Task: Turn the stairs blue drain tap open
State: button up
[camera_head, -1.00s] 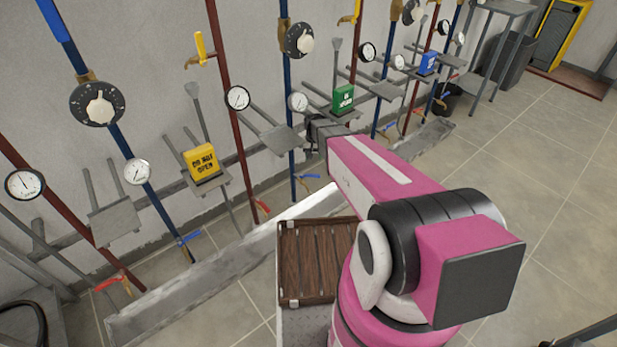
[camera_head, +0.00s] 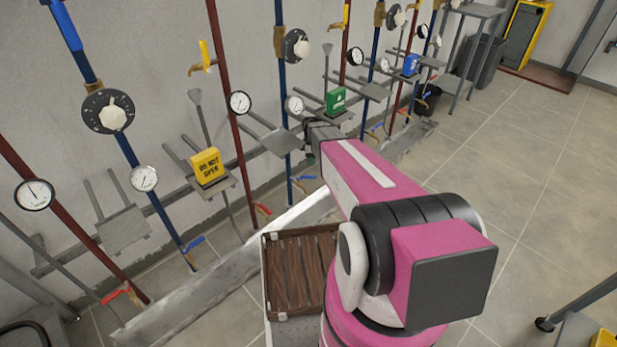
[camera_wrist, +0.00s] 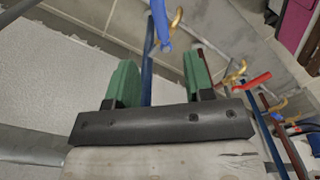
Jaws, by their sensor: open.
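Several blue drain taps sit low on the blue pipes along the wall. In the head view, one blue tap (camera_head: 307,178) is just below and left of my gripper (camera_head: 312,152), which is mostly hidden by my arm. Another blue tap (camera_head: 192,245) is at the left. In the wrist view, my gripper (camera_wrist: 158,62) has its two green fingers apart, with nothing held. A blue tap handle (camera_wrist: 160,20) with a brass body lies beyond the fingertips, apart from them. I cannot tell which blue tap is the stairs one.
A low grey kerb (camera_head: 210,285) runs along the floor before the pipes. Red-handled taps (camera_head: 262,209), gauges and a yellow "do not open" box (camera_head: 206,166) line the wall. Floor to the right is mostly clear.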

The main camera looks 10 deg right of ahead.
aim_at(311, 176)
notch_tip(311, 176, down, 11)
jog(key=shift+r, duration=0.15)
dwell(0.4)
grip_shut()
